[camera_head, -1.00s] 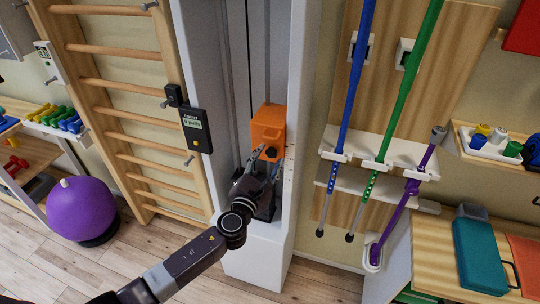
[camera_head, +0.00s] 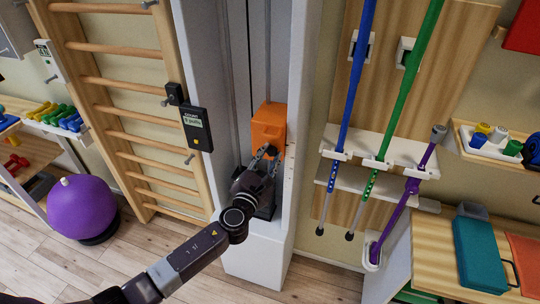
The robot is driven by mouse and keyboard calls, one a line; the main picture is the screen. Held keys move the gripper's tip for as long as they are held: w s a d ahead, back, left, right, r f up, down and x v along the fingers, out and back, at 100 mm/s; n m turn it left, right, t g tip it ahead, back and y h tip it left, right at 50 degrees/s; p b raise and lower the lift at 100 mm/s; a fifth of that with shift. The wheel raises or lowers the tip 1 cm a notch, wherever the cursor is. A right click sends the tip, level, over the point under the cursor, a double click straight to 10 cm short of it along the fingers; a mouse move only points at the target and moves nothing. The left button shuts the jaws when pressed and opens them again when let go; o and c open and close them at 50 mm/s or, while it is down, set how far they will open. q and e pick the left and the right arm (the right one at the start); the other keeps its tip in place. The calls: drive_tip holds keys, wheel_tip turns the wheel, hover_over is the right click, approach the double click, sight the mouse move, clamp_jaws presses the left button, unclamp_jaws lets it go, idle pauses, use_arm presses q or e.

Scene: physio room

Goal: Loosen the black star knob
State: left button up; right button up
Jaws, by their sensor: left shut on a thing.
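The black star knob (camera_head: 271,150) sits on the front of an orange block (camera_head: 268,122), which rides on rods inside a tall white frame. My left gripper (camera_head: 268,153) is at the knob, with its fingers closed around it, and hides most of it. The gripper reaches up from the lower left. I cannot see how far the knob is turned. My right gripper is out of view.
The white frame's side posts (camera_head: 300,130) stand close on both sides of my left gripper. A counter box (camera_head: 196,129) hangs at the left post, beside wooden wall bars (camera_head: 135,140). Blue and green poles (camera_head: 400,95) stand in a rack to the right. A purple ball (camera_head: 82,208) rests at lower left.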

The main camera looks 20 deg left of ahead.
use_arm(q)
drive_tip(key=shift+n, duration=0.3)
